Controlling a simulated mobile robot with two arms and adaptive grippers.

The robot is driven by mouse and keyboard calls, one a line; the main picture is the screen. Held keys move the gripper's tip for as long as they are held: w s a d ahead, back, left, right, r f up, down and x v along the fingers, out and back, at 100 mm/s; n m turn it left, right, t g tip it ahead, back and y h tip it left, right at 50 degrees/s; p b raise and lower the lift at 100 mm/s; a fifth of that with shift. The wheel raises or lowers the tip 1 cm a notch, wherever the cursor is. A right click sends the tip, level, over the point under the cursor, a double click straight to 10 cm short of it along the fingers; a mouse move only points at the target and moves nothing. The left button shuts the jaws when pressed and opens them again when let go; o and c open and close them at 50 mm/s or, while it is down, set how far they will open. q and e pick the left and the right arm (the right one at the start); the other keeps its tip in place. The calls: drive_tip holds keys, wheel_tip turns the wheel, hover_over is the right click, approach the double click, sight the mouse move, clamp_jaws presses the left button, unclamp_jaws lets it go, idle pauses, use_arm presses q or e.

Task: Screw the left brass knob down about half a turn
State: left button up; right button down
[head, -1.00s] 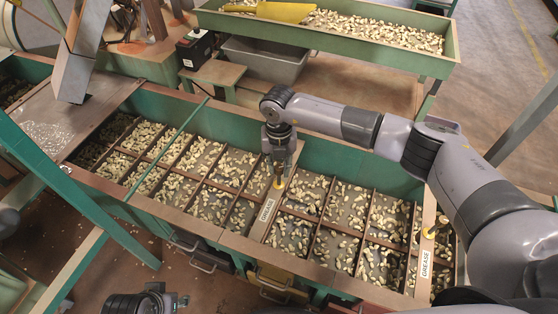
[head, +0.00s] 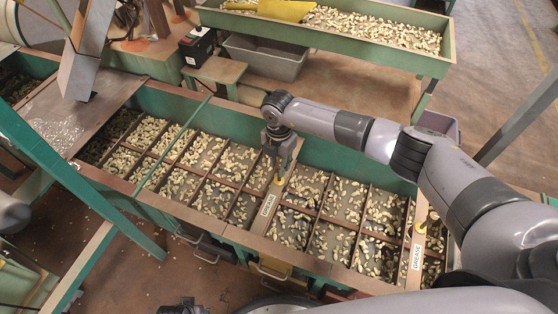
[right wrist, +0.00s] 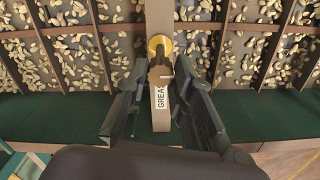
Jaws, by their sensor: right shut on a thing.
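The left brass knob (head: 279,180) stands on a narrow beam labelled GREASE across the long green hopper. My right gripper (head: 280,163) points down over it, its fingers on either side of it. In the right wrist view the round brass knob (right wrist: 160,46) shows between the two dark fingertips (right wrist: 158,72), and the gripper is shut on it.
Nuts lie in the hopper's divided compartments (head: 208,190) around both beams. A second green trough (head: 340,42) of nuts with a yellow scoop (head: 287,10) stands behind. A grey bin (head: 265,60) sits between them. A green rail (head: 75,185) crosses at left.

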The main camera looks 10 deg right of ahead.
sight(279, 165)
idle(0.4)
drive_tip(key=c, duration=1.4)
unclamp_jaws()
wheel_tip(279, 165, up, 12)
drive_tip(key=shift+f, duration=0.1)
